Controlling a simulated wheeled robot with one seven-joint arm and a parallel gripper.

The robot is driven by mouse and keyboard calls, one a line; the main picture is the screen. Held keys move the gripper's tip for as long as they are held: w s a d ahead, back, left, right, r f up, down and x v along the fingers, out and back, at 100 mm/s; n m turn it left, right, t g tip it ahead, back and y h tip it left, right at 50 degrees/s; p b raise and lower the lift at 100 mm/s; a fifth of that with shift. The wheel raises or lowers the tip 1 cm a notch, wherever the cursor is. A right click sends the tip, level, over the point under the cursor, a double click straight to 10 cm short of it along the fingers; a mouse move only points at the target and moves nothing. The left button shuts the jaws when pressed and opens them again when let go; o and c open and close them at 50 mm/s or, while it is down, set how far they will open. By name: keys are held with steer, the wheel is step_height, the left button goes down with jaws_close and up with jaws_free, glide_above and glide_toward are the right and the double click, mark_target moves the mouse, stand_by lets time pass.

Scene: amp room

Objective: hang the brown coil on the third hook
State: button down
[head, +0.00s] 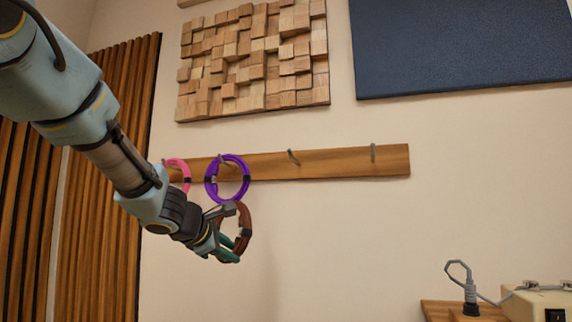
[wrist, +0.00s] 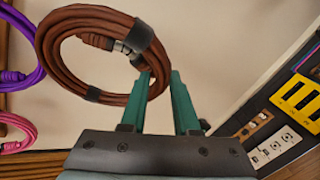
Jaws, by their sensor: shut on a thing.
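The brown coil (head: 247,222) is held by my gripper (head: 236,246) in front of the wall, below the wooden hook rail (head: 335,163). In the wrist view the brown coil (wrist: 62,72) hangs to the left of the teal fingers (wrist: 161,80), which are shut on its edge near a dark band. On the rail, a pink coil (head: 185,172) and a purple coil (head: 211,184) hang on the two left visible hooks. The third visible hook from the left (head: 292,156) is bare, up and right of the brown coil. A fourth hook (head: 373,152) is bare too.
A wooden block panel (head: 253,60) and a dark panel (head: 460,45) are on the wall above the rail. The wall right of the coil is clear.

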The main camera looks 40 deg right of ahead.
steer(key=s+d+r+g+h+p, duration=0.1)
steer(key=s+d+r+p, duration=0.15)
steer(key=s+r, duration=0.5)
steer(key=s+d+r+h+p, duration=0.2)
steer(key=s+d+r, duration=0.25)
steer(key=r, duration=0.55)
steer(key=w+x, duration=0.2)
steer(key=x, duration=1)
steer(key=shift+a+f+m, duration=0.15)
steer(key=shift+a+m, duration=0.15)
steer(key=shift+a, duration=0.2)
stand_by(0.5)
steer(key=c, duration=0.6)
jaws_free()
